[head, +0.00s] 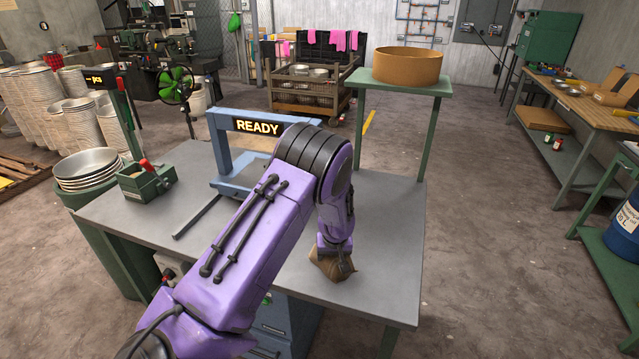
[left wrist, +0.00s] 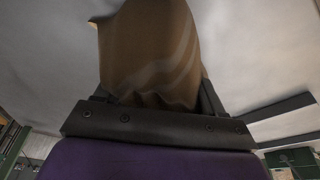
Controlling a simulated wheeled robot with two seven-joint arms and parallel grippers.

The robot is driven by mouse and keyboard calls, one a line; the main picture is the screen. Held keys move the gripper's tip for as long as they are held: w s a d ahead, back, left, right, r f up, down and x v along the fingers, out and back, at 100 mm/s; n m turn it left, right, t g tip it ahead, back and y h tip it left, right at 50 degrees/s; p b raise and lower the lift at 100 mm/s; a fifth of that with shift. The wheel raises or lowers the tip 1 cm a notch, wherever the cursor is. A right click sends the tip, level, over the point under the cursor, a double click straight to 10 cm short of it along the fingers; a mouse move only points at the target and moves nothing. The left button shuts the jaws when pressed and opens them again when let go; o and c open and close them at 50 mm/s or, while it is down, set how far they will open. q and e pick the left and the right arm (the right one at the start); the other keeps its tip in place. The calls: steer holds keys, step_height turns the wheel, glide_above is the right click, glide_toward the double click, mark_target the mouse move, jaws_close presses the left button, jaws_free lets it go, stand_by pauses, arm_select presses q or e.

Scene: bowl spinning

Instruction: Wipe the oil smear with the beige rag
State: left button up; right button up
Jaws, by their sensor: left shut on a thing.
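The beige rag (head: 328,265) looks brown and bunched, at the right part of the grey table (head: 385,215). My left gripper (head: 336,248) points down over it and is shut on it. In the left wrist view the rag (left wrist: 150,50) fills the space between the fingers of my left gripper (left wrist: 155,98) and lies against or just above the grey tabletop (left wrist: 245,45). I cannot tell whether it presses on the surface. No oil smear shows clearly; my arm and the rag hide part of the table. My right gripper is not in view.
A blue frame with a READY sign (head: 257,127) stands at the table's back. A green box with a red-handled lever (head: 146,182) sits at the left, beside stacked metal bowls (head: 87,165). The table's right side is clear. A tan round tub (head: 407,66) stands on a green stand behind.

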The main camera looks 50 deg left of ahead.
arm_select(q)
steer(key=shift+s+a, duration=0.3)
steer(key=shift+a, duration=0.25)
steer(key=shift+s+a, duration=0.25)
steer(key=shift+a, duration=0.25)
steer(key=shift+s+a+r, duration=0.15)
steer(key=shift+s+a, duration=0.05)
steer(key=shift+a, duration=0.1)
step_height(320, 180, up, 3)
steer(key=shift+f+p, duration=0.15)
steer(key=shift+p, duration=1)
steer(key=shift+d+r+p, duration=0.1)
steer(key=shift+r+p, duration=0.65)
step_height(320, 180, up, 4)
steer(key=p, duration=0.3)
steer(key=shift+f+p, duration=0.15)
steer(key=shift+p, duration=0.15)
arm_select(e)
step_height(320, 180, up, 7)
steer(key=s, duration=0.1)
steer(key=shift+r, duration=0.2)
